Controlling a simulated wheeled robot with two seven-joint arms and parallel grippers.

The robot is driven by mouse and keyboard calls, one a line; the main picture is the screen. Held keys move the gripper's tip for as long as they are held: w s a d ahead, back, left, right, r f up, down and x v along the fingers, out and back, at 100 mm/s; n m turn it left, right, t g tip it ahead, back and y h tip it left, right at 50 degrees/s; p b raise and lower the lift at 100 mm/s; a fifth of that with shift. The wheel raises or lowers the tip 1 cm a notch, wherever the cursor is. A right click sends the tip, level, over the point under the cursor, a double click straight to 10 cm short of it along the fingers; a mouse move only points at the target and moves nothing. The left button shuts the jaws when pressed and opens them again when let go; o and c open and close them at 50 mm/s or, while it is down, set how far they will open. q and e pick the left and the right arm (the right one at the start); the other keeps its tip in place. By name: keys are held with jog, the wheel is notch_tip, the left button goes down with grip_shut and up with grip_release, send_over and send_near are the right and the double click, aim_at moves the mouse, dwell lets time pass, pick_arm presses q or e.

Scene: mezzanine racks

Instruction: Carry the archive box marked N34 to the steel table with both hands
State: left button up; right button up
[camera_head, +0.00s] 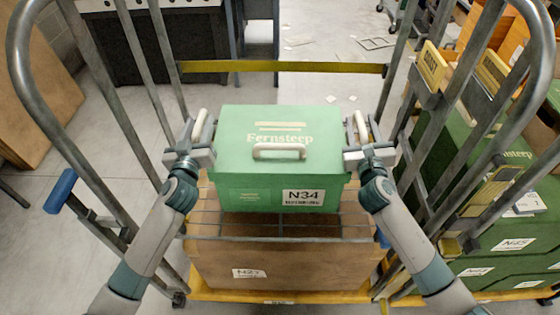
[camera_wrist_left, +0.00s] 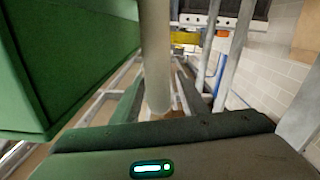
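The green archive box marked N34 (camera_head: 262,165) is upright in the middle of the head view, inside the roll cage, with a pale handle on its lid. Its green side fills the left of the left wrist view (camera_wrist_left: 60,70). My left gripper (camera_head: 203,128) is at the box's left side and my right gripper (camera_head: 356,130) at its right side, both level with its upper part. In the left wrist view, a pale finger runs close beside the box. Finger gaps and any contact with the box are unclear. I cannot identify the steel table.
A wire shelf (camera_head: 230,235) and a brown carton marked N27 (camera_head: 280,272) are below the box. Grey cage posts (camera_head: 70,130) rise on both sides, and a yellow bar (camera_head: 280,67) crosses behind. More green boxes (camera_head: 505,240) stand at right.

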pick_arm(q)
jog(key=shift+c, duration=0.6)
pick_arm(e)
jog(key=shift+c, duration=0.5)
pick_arm(q)
grip_shut()
pick_arm(e)
grip_shut()
pick_arm(q)
jog(key=shift+r, duration=0.2)
pick_arm(e)
jog(key=shift+r, duration=0.25)
